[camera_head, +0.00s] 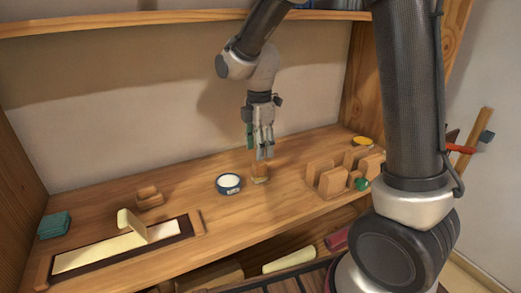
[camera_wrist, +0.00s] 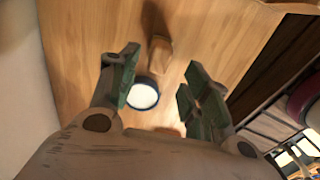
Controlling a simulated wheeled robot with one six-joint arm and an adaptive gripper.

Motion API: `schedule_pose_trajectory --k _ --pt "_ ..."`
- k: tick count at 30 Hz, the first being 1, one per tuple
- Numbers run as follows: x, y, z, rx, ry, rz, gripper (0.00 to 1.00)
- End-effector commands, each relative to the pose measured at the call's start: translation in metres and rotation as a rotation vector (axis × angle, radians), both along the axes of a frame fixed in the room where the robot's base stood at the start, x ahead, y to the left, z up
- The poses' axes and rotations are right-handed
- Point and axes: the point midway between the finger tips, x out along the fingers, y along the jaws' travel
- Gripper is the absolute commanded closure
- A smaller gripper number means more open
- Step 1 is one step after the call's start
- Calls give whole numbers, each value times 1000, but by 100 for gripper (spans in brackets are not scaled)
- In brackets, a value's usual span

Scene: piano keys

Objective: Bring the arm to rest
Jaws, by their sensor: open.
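My gripper (camera_head: 260,150) hangs from my arm over the wooden workbench (camera_head: 225,205), fingers pointing down. In the wrist view my gripper (camera_wrist: 158,90) has its green-padded fingers spread apart with nothing between the tips that I can see held. A small wooden block (camera_head: 260,172) stands on the bench just below the fingers; whether they touch it I cannot tell from the head view. A round dark blue tin with a pale top (camera_head: 229,184) sits to the left of the block, and it shows beyond the fingers in the wrist view (camera_wrist: 143,94).
A tray with a pale strip (camera_head: 115,248) and a tilted pale key (camera_head: 133,225) lies at left, near a teal block (camera_head: 54,225) and a small wooden piece (camera_head: 149,197). A slotted wooden rack (camera_head: 335,182) stands at right. A shelf (camera_head: 180,17) runs above.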

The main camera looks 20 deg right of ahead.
Motion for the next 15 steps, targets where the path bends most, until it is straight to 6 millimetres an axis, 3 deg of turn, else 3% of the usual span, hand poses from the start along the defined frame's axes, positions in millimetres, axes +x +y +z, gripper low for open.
schedule_pose_trajectory --k 8,11,15 --pt "-1 0 0 -2 4 -93 52" --pt "-5 -2 -2 -9 18 -221 52" --pt "-26 -11 -8 -43 60 -452 52"
